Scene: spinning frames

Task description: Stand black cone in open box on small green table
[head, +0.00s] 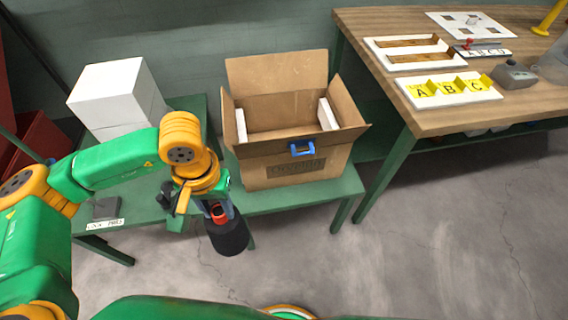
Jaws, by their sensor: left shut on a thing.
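The black cone (229,237) hangs below my left gripper (218,212), which is shut on its upper end. It is held in front of the small green table (315,193), over the floor. The open cardboard box (283,176) stands on that table, up and to the right of the cone, with its flaps spread. White pieces show inside the box at its left and right walls, and a blue handle is on its front. The box floor is only partly visible. My right gripper is not in view.
White boxes (112,90) are stacked on the green surface at left, with a small labelled plate (104,210) in front. A wooden workbench (440,118) at right holds white trays and a yellow A B C holder (449,88). The floor in front is clear.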

